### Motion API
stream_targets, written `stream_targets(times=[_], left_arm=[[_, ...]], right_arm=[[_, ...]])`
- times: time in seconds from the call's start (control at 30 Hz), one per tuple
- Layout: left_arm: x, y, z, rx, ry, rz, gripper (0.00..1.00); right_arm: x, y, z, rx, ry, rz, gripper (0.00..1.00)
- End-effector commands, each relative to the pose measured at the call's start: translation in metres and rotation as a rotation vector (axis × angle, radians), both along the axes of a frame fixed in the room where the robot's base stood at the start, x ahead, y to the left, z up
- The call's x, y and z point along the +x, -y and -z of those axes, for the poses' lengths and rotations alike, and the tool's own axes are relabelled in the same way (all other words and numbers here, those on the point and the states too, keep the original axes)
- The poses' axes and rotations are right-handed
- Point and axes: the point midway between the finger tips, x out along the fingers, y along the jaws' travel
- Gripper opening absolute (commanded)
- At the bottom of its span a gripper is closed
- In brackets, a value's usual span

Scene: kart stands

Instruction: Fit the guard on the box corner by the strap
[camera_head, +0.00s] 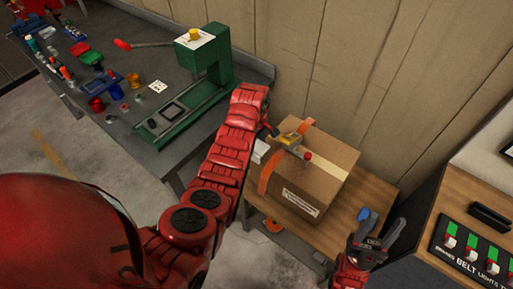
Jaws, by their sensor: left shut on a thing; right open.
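A brown cardboard box (318,181) stands on a wooden table with an orange strap (268,176) over its top and down its side. A yellow-and-grey tool (289,139) with a red knob (308,156) sits on the strap on top. My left gripper (266,135), partly hidden by its arm, is at the box's upper left edge. It is shut on a small pale piece (261,151), which looks like the guard, beside the strap; whether it touches the box is unclear. My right gripper (376,238) is open and empty, right of the box's near corner.
A small blue item (364,214) lies near the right gripper. An orange ring (273,225) is below the box. At left, a grey bench (140,125) carries a green press (205,60) and several small things. A switch panel (470,250) is at right; a wall stands behind.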

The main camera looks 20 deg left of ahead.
Motion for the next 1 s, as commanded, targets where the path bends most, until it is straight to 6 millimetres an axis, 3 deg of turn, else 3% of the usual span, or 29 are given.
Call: stream_targets(times=[0.07,0.2,0.73,0.77,0.8,1.0], left_arm=[[-0.002,0.001,0.006,-0.001,-0.007,0.001,0.37],[-0.001,0.001,0.019,-0.001,-0.005,0.000,0.37],[0.000,0.001,0.031,0.001,0.001,0.001,0.37],[-0.001,0.001,0.030,0.001,0.000,0.000,0.92],[-0.001,0.001,0.030,0.001,0.001,0.000,0.99],[0.000,0.001,0.030,0.001,0.001,0.000,1.00]], right_arm=[[0.000,0.000,-0.011,0.000,0.000,0.000,0.50],[0.000,0.000,-0.015,0.000,0.000,0.000,0.50],[0.000,0.000,-0.011,0.000,0.000,0.000,0.50],[0.000,0.000,-0.012,0.000,0.000,0.000,0.50],[0.000,0.000,-0.013,0.000,0.000,0.000,0.50],[0.000,0.000,-0.013,0.000,0.000,0.000,0.50]])
